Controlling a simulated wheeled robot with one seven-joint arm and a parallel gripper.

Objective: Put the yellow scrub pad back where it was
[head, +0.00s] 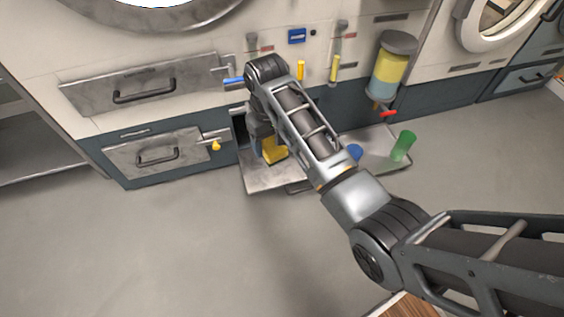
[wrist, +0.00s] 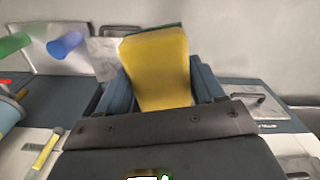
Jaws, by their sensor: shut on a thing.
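The yellow scrub pad (wrist: 157,68) has a dark green layer along its top edge in the wrist view. My gripper (wrist: 160,85) is shut on it, with one blue-grey finger on each side. In the head view the pad (head: 274,150) shows below my wrist, over the left part of a grey metal tray or open flap (head: 262,179) low at the machine front. My arm hides part of the pad and the tray. I cannot tell whether the pad touches the tray.
A green cylinder (head: 403,145) and a blue cylinder (head: 355,152) stand on the right part of the tray. A dispenser with yellow and blue bands (head: 389,70) hangs above, with a red lever (head: 388,113). Handled drawers (head: 145,92) are at left. Open floor lies in front.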

